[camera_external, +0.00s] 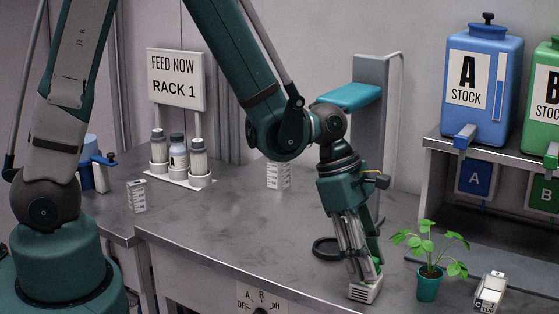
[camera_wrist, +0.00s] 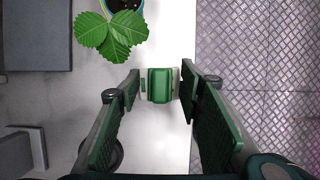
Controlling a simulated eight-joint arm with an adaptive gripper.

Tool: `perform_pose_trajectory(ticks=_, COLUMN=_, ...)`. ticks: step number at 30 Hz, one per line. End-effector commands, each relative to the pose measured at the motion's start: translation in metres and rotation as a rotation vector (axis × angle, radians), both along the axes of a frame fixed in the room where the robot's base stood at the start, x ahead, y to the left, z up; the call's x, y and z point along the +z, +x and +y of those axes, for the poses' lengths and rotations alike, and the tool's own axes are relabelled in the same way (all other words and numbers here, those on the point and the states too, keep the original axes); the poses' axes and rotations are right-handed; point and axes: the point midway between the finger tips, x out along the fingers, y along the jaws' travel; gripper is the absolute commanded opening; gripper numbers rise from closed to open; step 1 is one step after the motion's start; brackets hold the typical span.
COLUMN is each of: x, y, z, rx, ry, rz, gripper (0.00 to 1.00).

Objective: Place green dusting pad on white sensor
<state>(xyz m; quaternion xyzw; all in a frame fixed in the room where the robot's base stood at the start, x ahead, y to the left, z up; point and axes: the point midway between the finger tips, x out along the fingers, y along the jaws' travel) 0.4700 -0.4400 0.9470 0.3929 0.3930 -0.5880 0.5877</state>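A green pad (camera_wrist: 160,85) shows between my fingertips in the wrist view, with white edges (camera_wrist: 177,84) at its sides. In the external view a small white slotted block (camera_external: 363,292), likely the white sensor, stands upright near the counter's front edge. A little green shows at its top, mostly hidden by my fingers. My gripper (camera_external: 367,275) points down just over this block. In the wrist view its fingers (camera_wrist: 160,82) stand apart on either side of the pad, with small gaps visible. I cannot tell whether the pad rests on the block.
A potted plant (camera_external: 428,280) stands close to the right of my gripper. A small white device (camera_external: 490,292) lies farther right. A black ring (camera_external: 328,248) lies behind my gripper. The bottle rack (camera_external: 180,178) is at the left; the counter's middle (camera_external: 220,230) is clear.

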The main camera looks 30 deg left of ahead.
Motion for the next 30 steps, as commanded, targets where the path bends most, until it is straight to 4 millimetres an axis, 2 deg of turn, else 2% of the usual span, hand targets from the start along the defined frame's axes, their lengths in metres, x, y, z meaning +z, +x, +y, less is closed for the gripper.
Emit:
perform_pose_trajectory(ticks=21, x=0.056, y=0.0, z=0.024, rx=0.0, ry=0.0, rz=0.0, gripper=0.36)
perform_pose_trajectory(ticks=30, x=0.067, y=0.0, z=0.028, rx=0.0, ry=0.0, rz=0.0, gripper=0.36)
